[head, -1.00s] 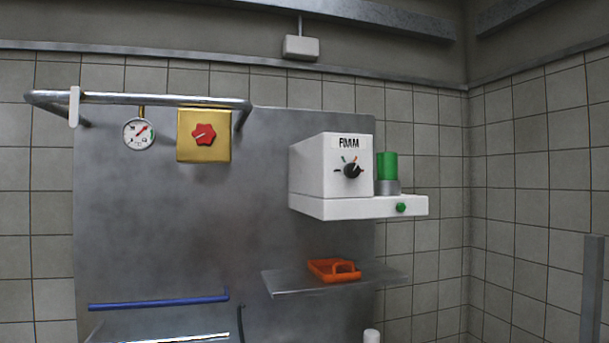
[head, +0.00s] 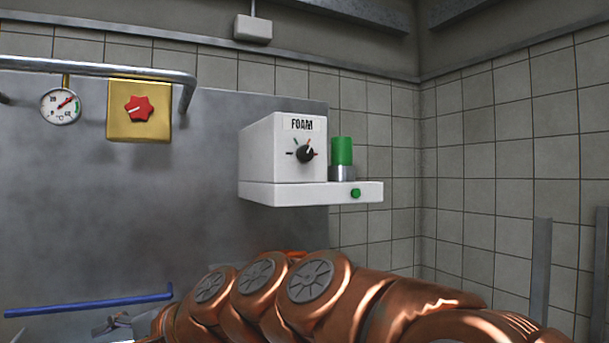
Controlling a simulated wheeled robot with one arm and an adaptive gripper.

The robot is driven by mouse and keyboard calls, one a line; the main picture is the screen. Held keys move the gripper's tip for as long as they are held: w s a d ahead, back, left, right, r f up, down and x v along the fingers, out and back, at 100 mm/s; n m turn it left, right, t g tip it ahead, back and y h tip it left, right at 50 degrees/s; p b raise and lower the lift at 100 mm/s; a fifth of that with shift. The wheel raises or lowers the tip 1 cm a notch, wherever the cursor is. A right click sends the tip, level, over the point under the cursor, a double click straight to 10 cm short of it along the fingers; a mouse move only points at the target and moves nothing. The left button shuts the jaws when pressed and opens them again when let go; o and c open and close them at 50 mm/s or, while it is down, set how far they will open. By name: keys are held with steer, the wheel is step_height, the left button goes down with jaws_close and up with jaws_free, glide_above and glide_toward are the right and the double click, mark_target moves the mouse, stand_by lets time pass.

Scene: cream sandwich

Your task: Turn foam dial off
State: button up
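The foam dial (head: 305,154) is a small black knob on the front of a white box (head: 270,150) labelled "FOAM". Coloured marks, including green and red ones, surround the knob. Its pointer seems to lean to the upper right, but it is too small to tell exactly. My copper arm crosses the bottom of the head view, below and apart from the box. A small grey part at the arm's left end, perhaps my gripper (head: 113,323), shows at the lower left, well away from the dial. Its fingers cannot be made out.
A green cylinder (head: 342,151) and a green button (head: 355,193) are on the white ledge right of the dial. A yellow box with a red knob (head: 139,109), a gauge (head: 60,106) and a metal rail (head: 130,70) are at left. A blue bar (head: 90,306) is lower left.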

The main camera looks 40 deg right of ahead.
steer(key=w+d+r+m+t+h+b, duration=0.1)
steer(key=w+d+r+m+t, duration=0.2)
steer(key=d+r, duration=0.35)
steer(key=w+d+r+m+t+h, duration=0.1)
steer(key=d+r+m+t, duration=0.2)
steer(key=d+r+m, duration=0.3)
steer(key=m+t+h+b, duration=0.1)
steer(key=m+t+h, duration=0.4)
steer(key=m+h, duration=0.85)
glide_toward(307, 154)
steer(key=d+r+m+y, duration=0.1)
steer(key=m+y, duration=0.1)
steer(key=m, duration=0.1)
steer(key=shift+p+x, duration=0.4)
steer(key=shift+x, duration=3.7)
steer(key=shift+w+f, duration=0.1)
steer(key=shift+w, duration=0.05)
steer(key=shift+a, duration=0.1)
steer(key=shift+n+y, duration=0.25)
steer(key=c, duration=1.1)
